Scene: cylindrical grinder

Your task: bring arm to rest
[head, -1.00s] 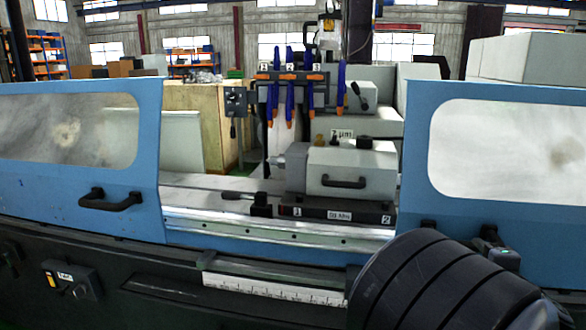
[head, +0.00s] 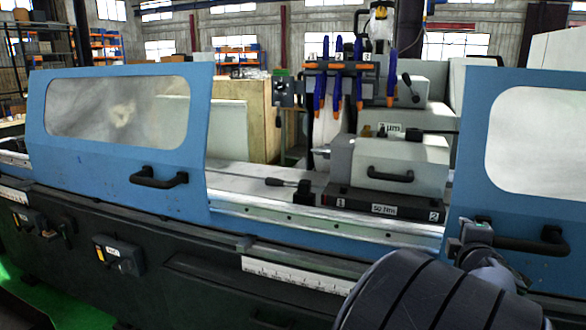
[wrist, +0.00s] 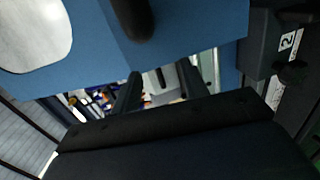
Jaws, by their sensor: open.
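My gripper (wrist: 160,84) shows in the wrist view as two dark fingers standing apart, with nothing seen between them. A blue panel with a pale window (wrist: 35,32) lies beyond the fingers at the upper left. In the head view my dark arm fills the lower right corner, in front of the grinder's right blue door (head: 510,235). The fingers cannot be made out in that view.
The grinder's left blue door (head: 90,150) has a black handle (head: 158,178). Between the doors stand a white headstock (head: 400,165) and hanging blue-orange coolant nozzles (head: 337,80). A control knob box (head: 118,256) sticks out on the dark front. Green floor shows at the lower left.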

